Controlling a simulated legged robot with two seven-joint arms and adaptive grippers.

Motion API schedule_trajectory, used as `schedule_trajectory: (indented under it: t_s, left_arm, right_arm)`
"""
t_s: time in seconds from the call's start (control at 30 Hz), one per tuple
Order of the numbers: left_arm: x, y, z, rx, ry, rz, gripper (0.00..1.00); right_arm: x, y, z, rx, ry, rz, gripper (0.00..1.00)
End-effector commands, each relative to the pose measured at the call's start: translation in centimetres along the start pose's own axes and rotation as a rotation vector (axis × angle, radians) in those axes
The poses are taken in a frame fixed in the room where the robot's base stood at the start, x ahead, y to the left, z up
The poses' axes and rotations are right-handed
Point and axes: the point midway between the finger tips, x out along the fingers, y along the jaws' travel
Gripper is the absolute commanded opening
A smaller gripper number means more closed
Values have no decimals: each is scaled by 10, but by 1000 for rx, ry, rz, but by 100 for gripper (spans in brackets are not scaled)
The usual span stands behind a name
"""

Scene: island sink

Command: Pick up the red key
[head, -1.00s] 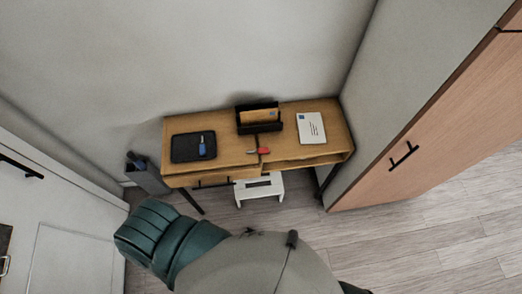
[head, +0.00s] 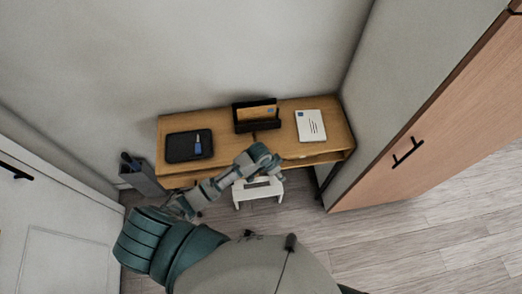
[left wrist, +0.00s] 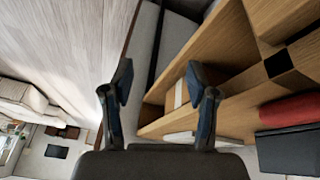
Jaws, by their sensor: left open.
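In the head view, my left arm reaches up to the front edge of the wooden desk (head: 230,165), and its end (head: 262,158) covers the spot where the red key lay. The red key is hidden there. In the left wrist view, a red piece, likely the red key (left wrist: 290,108), shows at the right edge, beside a dark block. My left gripper (left wrist: 158,80) is open, with nothing between its fingers. The red piece is to the right of the fingers and apart from them. My right gripper is not in view.
A black tray (head: 174,147) with a blue key-like item (head: 197,145) is at the desk's left. A black letter holder (head: 240,127) stands at the back middle, white papers (head: 310,125) lie right. A white stool (head: 240,196) is below. A grey bin (head: 142,178) stands left.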

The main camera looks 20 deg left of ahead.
Motion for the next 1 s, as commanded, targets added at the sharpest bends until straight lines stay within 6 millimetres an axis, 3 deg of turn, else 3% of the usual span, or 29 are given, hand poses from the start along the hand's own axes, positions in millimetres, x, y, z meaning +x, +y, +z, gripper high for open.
schedule_trajectory:
  t_s: [0.03, 0.13, 0.3, 0.5, 0.6, 0.77, 1.0]
  left_arm:
    - [-17, -3, -16, 63, -12, 2, 58]
    - [-49, -9, -39, 175, -57, 16, 58]
    - [-114, -43, -69, 334, -187, 0, 58]
    - [-186, -76, -75, 413, -330, -19, 58]
    - [-204, -84, -75, 423, -365, -21, 58]
    - [-198, -88, -69, 425, -382, -17, 58]
    - [-146, -93, -50, 425, -380, -17, 58]
  right_arm:
    - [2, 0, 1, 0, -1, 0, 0]
    - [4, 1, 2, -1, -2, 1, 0]
    - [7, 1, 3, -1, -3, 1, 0]
    - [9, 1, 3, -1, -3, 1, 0]
    - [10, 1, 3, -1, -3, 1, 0]
    - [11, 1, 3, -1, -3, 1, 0]
    - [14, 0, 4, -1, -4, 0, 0]
